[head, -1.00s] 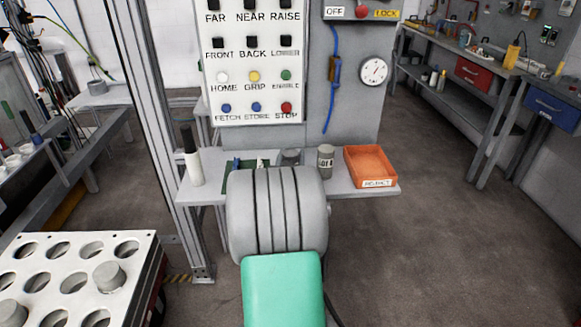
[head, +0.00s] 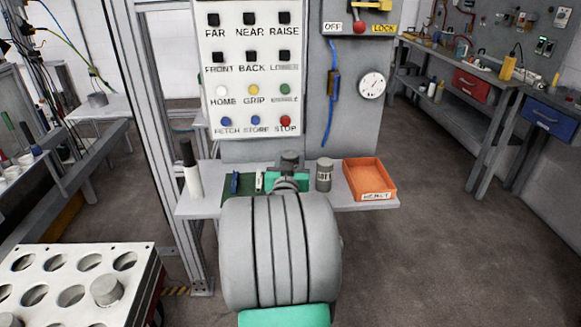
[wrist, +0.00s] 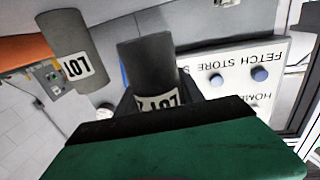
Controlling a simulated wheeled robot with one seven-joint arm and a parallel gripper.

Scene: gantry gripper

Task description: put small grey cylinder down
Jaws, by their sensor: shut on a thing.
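My gripper (head: 288,178) is over the wall shelf, with its green body partly hidden behind my arm. It is shut on a small grey cylinder (head: 290,158), whose top shows just beyond the green body. In the wrist view, the cylinder (wrist: 148,62) stands between the dark fingers of my gripper (wrist: 155,98), and part of a white LOT label shows on it. The cylinder's lower end is hidden in the head view, so I cannot tell whether it touches the shelf.
A second grey cylinder with a LOT label (head: 324,174) stands close on the right. An orange reject tray (head: 391,193) lies beyond it. A white bottle with a black cap (head: 192,178) stands at the shelf's (head: 216,173) left. The button panel (head: 240,100) rises behind.

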